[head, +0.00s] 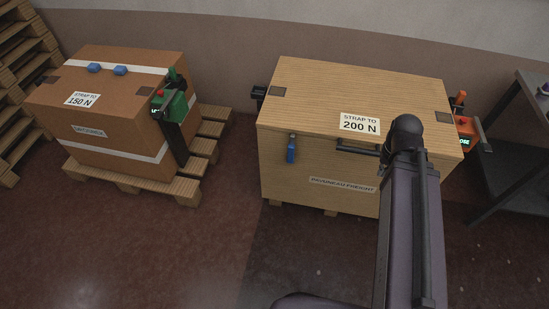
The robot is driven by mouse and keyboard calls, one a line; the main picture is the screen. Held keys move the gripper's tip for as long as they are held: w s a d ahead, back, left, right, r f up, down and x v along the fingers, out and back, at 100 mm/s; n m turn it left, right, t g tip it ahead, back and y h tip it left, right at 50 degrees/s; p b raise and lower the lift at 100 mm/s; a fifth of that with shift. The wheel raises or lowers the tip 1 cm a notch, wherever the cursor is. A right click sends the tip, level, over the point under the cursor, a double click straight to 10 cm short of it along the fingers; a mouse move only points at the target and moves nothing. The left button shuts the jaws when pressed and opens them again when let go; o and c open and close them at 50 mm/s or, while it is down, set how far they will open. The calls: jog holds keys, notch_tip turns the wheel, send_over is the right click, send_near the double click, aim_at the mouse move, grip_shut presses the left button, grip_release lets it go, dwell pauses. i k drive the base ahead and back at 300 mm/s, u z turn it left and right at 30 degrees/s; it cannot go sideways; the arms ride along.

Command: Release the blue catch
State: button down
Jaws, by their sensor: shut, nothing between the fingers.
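The blue catch (291,148) hangs upright on the front face of the large wooden crate (285,175), near its left end and just under the lid edge. My dark arm rises from the bottom of the head view and covers the right part of the crate's front.
An orange strapping tool (466,127) sits at the crate's right. A brown carton (125,120) with a green tool (172,103) stands left on a pallet (190,188). A grey table (530,95) is at right. Floor between the loads is clear.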

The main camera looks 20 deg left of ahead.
aim_at(291, 158)
jog(key=u, duration=0.8)
jog(key=k, duration=0.95)
jog(key=z, duration=0.05)
jog(key=i, duration=0.85)
